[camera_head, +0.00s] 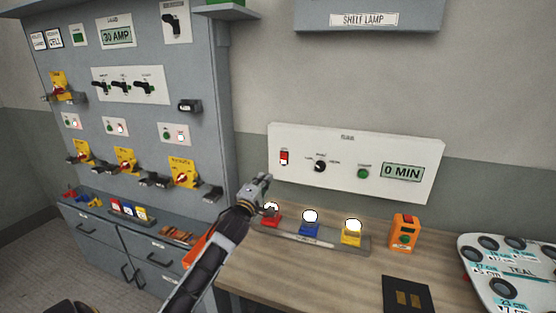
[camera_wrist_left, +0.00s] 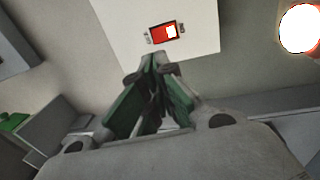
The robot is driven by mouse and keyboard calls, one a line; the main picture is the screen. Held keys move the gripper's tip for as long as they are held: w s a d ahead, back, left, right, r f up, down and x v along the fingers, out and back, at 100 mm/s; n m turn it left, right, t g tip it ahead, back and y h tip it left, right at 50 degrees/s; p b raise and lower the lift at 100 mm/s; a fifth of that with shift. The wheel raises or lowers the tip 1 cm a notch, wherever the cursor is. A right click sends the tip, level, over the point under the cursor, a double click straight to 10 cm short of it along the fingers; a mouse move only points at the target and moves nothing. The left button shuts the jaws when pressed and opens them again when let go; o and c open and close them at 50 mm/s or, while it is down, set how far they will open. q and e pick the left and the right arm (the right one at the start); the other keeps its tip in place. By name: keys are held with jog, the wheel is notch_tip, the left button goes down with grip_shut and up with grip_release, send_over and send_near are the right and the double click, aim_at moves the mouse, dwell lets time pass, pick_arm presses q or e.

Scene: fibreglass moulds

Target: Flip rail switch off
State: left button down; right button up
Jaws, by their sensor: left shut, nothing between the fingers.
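A small red rocker switch (camera_head: 284,157) sits at the left end of a white panel (camera_head: 400,190) on the wall. It also shows in the left wrist view (camera_wrist_left: 165,32), red with a lit white part on its right side. I cannot read its small side labels. My left gripper (camera_head: 265,180) is shut and empty, below and left of the switch in the head view. In the left wrist view its closed fingertips (camera_wrist_left: 152,62) point toward the switch and are apart from it in the picture. My right gripper is not in view.
The panel also has a black knob (camera_head: 320,166), a green button (camera_head: 363,173) and a "0 MIN" display (camera_head: 402,172). Red, blue and yellow lit buttons stand on a bar (camera_head: 300,238) on the wooden bench (camera_head: 330,275). An orange box (camera_head: 404,232) stands right of them. A grey switch cabinet (camera_head: 150,60) is at left.

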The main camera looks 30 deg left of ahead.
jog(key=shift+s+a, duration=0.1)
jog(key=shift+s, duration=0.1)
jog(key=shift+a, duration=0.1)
pick_arm(q)
jog(key=p, duration=0.2)
send_near(284, 158)
jog(key=shift+w+a+r, duration=0.85)
jog(key=shift+w+a, duration=0.55)
jog(key=shift+w, duration=0.35)
jog(key=shift+p+x, duration=0.4)
jog(key=shift+x, duration=1)
jog(key=shift+f, duration=0.1)
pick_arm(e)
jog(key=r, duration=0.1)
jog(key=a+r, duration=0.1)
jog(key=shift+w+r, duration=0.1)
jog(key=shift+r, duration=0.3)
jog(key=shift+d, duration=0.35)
pick_arm(q)
jog(key=shift+w, duration=0.3)
jog(key=shift+s, duration=0.1)
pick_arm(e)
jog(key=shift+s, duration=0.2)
